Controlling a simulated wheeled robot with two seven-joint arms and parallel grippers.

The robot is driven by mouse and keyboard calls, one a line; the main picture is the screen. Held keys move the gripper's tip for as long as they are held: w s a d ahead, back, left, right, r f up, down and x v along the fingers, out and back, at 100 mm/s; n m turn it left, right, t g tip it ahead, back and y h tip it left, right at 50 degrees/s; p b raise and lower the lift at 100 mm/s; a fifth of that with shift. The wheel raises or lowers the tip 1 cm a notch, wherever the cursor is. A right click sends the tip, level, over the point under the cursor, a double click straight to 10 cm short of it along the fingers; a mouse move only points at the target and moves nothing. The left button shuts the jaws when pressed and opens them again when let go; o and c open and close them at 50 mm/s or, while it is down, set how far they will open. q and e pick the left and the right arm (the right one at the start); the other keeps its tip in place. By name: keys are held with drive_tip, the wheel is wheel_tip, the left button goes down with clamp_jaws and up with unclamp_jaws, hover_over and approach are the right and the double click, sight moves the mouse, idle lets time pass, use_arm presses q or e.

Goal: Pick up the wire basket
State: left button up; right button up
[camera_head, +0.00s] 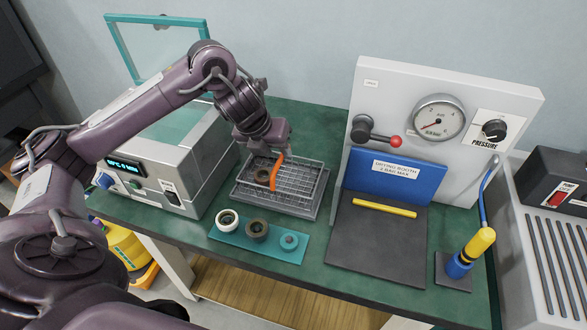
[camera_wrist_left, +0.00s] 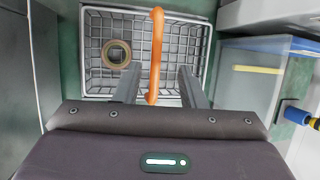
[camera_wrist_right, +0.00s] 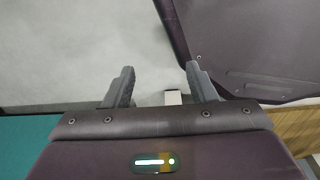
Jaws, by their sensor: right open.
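The wire basket (camera_head: 300,186) is a grey mesh basket with an orange arched handle (camera_head: 276,172), standing in the middle of the green bench. A dark ring (camera_head: 262,176) lies inside it, and it shows tan at the basket's left in the left wrist view (camera_wrist_left: 116,52). My left gripper (camera_head: 268,150) is above the basket at the handle. In the left wrist view its fingers (camera_wrist_left: 159,85) are apart, with the handle (camera_wrist_left: 156,45) between them and gaps on both sides. My right gripper (camera_wrist_right: 160,85) is open and empty, away from the basket.
A teal strip (camera_head: 224,234) with three small parts lies in front of the basket. A grey heated unit (camera_head: 185,170) with a raised glass lid stands left. A pressure panel (camera_head: 465,90) with a blue board and dark mat (camera_head: 375,240) stands right. A yellow-blue tool (camera_head: 470,255) is upright.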

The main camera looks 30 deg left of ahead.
sight(279, 159)
use_arm(q)
drive_tip(key=x, duration=0.3)
drive_tip(key=shift+a+f, duration=0.15)
drive_tip(key=shift+f, duration=0.25)
drive_tip(key=x, duration=0.2)
drive_tip(key=shift+w+f, duration=0.2)
drive_tip(key=shift+f, duration=0.05)
drive_tip(key=shift+w+f, duration=0.2)
drive_tip(key=shift+f, duration=0.2)
drive_tip(key=c, duration=0.7)
clamp_jaws()
use_arm(e)
drive_tip(key=s, duration=0.2)
drive_tip(key=shift+s+d+f, duration=0.1)
drive_tip(key=shift+s+f, duration=0.05)
drive_tip(key=shift+s, duration=0.25)
